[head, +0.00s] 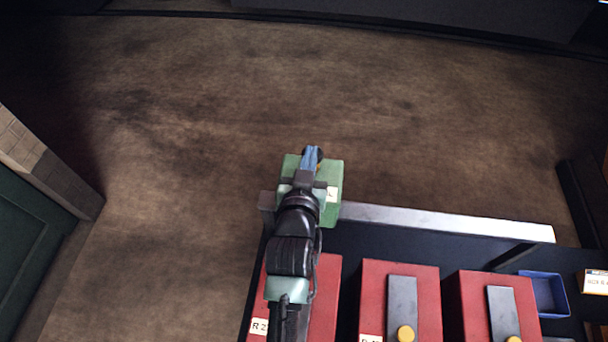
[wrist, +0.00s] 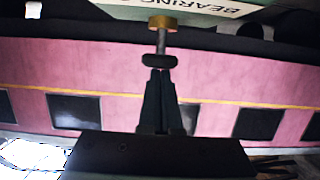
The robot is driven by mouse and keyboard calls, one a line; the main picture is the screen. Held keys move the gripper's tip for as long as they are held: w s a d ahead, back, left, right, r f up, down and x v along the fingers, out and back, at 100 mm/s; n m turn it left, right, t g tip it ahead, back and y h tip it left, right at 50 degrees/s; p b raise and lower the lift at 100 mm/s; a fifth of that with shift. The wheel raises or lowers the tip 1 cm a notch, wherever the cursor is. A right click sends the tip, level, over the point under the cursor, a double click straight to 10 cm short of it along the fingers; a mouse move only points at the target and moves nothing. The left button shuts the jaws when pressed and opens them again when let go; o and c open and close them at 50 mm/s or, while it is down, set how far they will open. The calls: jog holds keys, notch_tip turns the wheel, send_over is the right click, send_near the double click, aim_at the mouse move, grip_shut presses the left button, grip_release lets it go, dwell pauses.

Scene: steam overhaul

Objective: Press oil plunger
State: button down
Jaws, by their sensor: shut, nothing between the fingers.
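The oil plunger shows in the wrist view as a black knob (wrist: 160,60) on a thin grey rod with a brass collar (wrist: 162,22). The collar meets a pale green box labelled "BEARING O…" (wrist: 195,8); the rest of the word is cut off. In the head view the green box (head: 333,178) stands at the bench end, partly hidden by my arm. My gripper (head: 312,152) is shut and empty above that box. In the wrist view its fingertips (wrist: 160,71) are right at the knob; I cannot tell whether they touch it.
Red boxes (head: 373,290) with dark strips and yellow knobs stand on the dark bench, right of my arm. A blue tray (head: 545,292) lies farther right. A pale metal strip (head: 450,222) edges the bench. Brown floor (head: 200,100) beyond is clear.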

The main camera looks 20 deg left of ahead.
jog(key=r+b+v, duration=0.1)
jog(key=b+v, duration=0.2)
jog(key=v, duration=0.7)
jog(key=shift+r, duration=0.45)
jog(key=shift+d, duration=0.1)
